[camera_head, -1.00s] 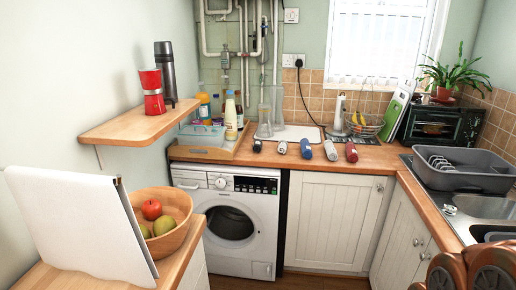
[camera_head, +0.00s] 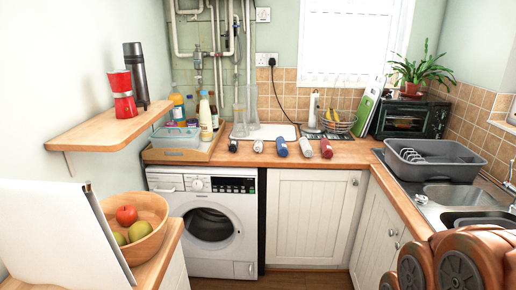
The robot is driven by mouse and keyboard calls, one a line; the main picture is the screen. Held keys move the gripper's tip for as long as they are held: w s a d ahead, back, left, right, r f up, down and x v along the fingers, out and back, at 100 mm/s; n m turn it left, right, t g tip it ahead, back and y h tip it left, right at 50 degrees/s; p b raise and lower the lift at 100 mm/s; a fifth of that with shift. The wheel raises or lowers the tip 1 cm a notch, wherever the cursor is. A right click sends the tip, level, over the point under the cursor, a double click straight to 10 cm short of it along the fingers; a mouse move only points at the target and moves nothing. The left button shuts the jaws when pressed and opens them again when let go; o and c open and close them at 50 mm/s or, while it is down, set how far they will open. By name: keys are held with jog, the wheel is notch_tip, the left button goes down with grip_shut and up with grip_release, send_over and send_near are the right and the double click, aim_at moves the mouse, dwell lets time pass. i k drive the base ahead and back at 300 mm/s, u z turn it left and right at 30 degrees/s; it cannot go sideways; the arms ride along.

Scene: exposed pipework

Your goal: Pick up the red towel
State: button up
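A red rolled towel (camera_head: 326,148) lies on the wooden counter (camera_head: 350,157) near its front edge. It is the rightmost in a row of small rolls. Small gaps separate the rolls. Brown rounded links of my arm show at the bottom right. My gripper is not in view, so its state and distance from the red towel do not show.
A grey dish rack (camera_head: 435,165) and sink (camera_head: 460,196) are at right. A fruit basket (camera_head: 338,127) stands behind the red towel. A wooden tray of bottles (camera_head: 180,155) is at left. A shelf (camera_head: 110,132) juts from the left wall. Floor (camera_head: 308,281) shows below the cupboard.

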aim_at(327, 150)
jog(key=u, duration=0.2)
jog(key=i, duration=2.35)
jog(key=u, duration=0.45)
